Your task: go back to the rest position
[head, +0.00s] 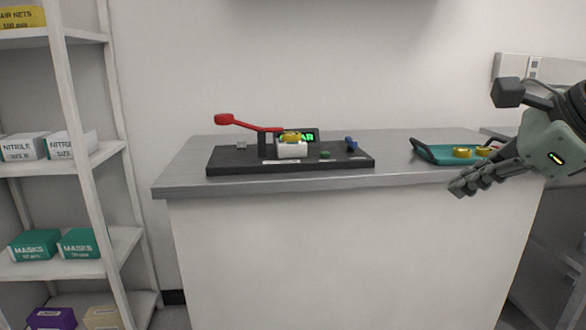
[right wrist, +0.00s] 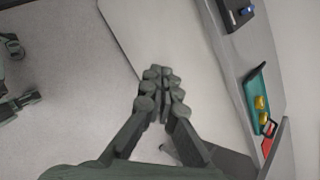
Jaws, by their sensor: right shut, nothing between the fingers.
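My right gripper (head: 466,187) comes in from the right in the head view and hangs in front of the counter's right end, below the green tray. Its fingers are together and hold nothing; the closed fingertips also show in the right wrist view (right wrist: 162,90). My left gripper is not in the head view. On the counter (head: 190,180) stands a dark base plate (head: 230,165) with a raised red lever (head: 245,124). A white block (head: 292,150) with a yellow piece (head: 291,136) on top sits on it, in front of a green-lit display (head: 304,136).
A green tray (head: 430,154) with yellow pieces (head: 462,152) and a red item stands at the counter's right end, close to my right arm. A white shelf (head: 75,160) with boxes stands at the left. The space before the counter's middle is clear.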

